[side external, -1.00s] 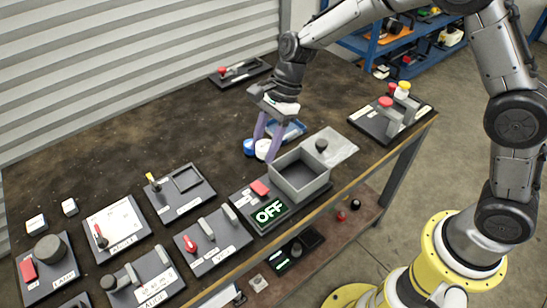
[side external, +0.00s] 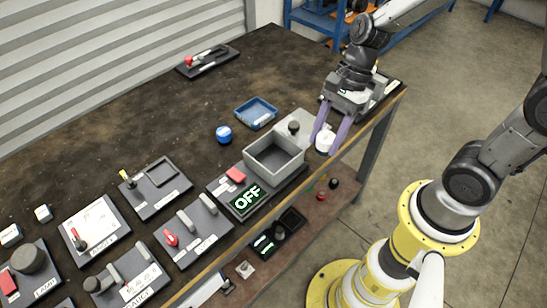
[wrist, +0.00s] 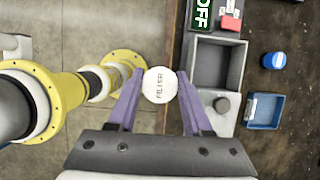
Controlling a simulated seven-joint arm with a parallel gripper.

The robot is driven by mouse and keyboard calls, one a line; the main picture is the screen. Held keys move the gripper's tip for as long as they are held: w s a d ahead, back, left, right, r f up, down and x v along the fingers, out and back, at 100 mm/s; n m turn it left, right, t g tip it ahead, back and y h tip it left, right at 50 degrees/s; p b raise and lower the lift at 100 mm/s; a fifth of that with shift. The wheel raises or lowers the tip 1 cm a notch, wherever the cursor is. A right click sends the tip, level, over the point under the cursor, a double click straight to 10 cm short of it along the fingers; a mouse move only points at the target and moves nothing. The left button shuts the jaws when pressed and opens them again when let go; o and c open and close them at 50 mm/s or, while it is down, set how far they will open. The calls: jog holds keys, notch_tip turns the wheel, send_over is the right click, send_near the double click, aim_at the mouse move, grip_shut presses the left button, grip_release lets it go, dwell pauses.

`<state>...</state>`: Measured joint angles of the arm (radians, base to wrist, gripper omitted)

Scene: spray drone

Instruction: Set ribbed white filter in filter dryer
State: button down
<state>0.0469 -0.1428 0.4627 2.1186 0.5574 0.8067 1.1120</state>
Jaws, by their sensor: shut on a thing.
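My gripper (side external: 325,146) is shut on the white filter (side external: 324,140). In the wrist view the filter (wrist: 160,85) sits between the two purple fingertips, with its lettered face, reading FILTER, toward the camera. The filter dryer is a grey open-topped box (side external: 287,170) with an OFF display (side external: 247,199) and a red button (side external: 236,175). Its lid (side external: 301,117), with a dark knob, is swung open to the far side. The box (wrist: 215,62) looks empty in the wrist view. The filter is held to the right of the dryer, apart from it, over or near the table's edge.
A blue round piece (side external: 223,135) and a blue tray (side external: 256,112) lie behind the dryer. A lever panel (side external: 194,227) stands left of the dryer, with several other panels beyond. Another panel (side external: 391,82) is behind my gripper.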

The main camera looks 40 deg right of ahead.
jog(key=w+a+f, duration=0.1)
jog(key=w+f, duration=0.1)
jog(key=w, duration=0.1)
jog(key=w+a+f, duration=0.1)
jog(key=w+f, duration=0.2)
jog(key=w, duration=0.1)
jog(key=w+a+f, duration=0.1)
jog(key=w+f, duration=0.2)
jog(key=w, duration=0.1)
jog(key=shift+w+f, duration=0.15)
jog(key=shift+w+a+f, duration=0.2)
jog(key=shift+w+f, duration=0.3)
jog(key=shift+f, duration=1.55)
jog(key=shift+f, duration=0.2)
jog(key=shift+c, duration=1.6)
grip_release()
